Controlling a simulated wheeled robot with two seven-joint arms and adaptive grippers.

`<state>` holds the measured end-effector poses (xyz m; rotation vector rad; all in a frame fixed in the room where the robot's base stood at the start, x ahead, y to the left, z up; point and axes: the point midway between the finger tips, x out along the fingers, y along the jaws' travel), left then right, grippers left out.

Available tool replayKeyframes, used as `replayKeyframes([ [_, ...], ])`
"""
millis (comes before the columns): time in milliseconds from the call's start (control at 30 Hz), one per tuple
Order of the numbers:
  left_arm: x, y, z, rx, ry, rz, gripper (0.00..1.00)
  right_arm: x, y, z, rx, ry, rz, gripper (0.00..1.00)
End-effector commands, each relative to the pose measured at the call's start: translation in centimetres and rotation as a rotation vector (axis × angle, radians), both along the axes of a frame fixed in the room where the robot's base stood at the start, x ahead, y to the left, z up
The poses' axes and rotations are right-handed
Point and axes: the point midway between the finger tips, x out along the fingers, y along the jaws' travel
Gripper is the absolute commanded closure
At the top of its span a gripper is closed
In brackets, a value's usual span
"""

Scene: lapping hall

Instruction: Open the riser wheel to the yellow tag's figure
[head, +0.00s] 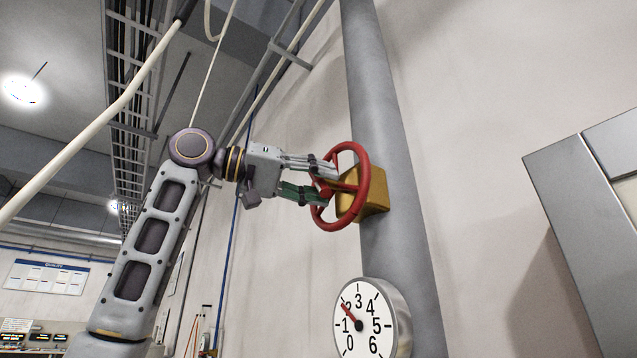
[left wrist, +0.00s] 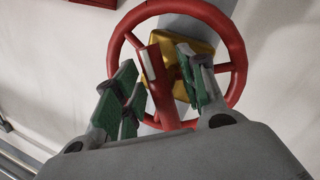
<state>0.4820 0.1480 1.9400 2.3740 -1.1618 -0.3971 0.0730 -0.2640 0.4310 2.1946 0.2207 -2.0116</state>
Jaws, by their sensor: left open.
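The red riser wheel (head: 363,160) stands on a brass-coloured valve body (head: 376,203) on a grey vertical pipe. My left gripper (head: 325,182) is at the wheel, its fingers apart. In the left wrist view the gripper (left wrist: 157,62) has a red spoke of the wheel (left wrist: 236,50) between its green-padded fingers; I see no clear grip on it. Below the wheel is a round white gauge (head: 371,342) with black figures. Its red needle points up-left, close to the 2, on the side towards 1. No yellow tag shows. My right gripper is out of view.
The grey pipe (head: 384,90) runs up the pale wall. A grey metal cabinet (head: 575,215) stands at the right. Cable trays and a light pipe (head: 105,115) pass overhead at the left. The wall between pipe and cabinet is clear.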

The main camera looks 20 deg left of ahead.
Motion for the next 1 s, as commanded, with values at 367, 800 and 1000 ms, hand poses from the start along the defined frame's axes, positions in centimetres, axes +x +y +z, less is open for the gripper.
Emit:
replayKeyframes([
  [367, -0.5, 0.7, 0.1, -0.001, -0.001, 0.001, 0.59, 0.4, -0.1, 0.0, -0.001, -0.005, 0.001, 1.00],
  [800, -3.9, 5.2, 0.4, -0.001, -0.002, 0.000, 0.59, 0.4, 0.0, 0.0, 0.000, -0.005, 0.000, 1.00],
  [1000, -5.7, 7.6, 0.5, -0.002, -0.001, 0.000, 0.59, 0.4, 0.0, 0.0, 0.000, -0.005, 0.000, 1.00],
])
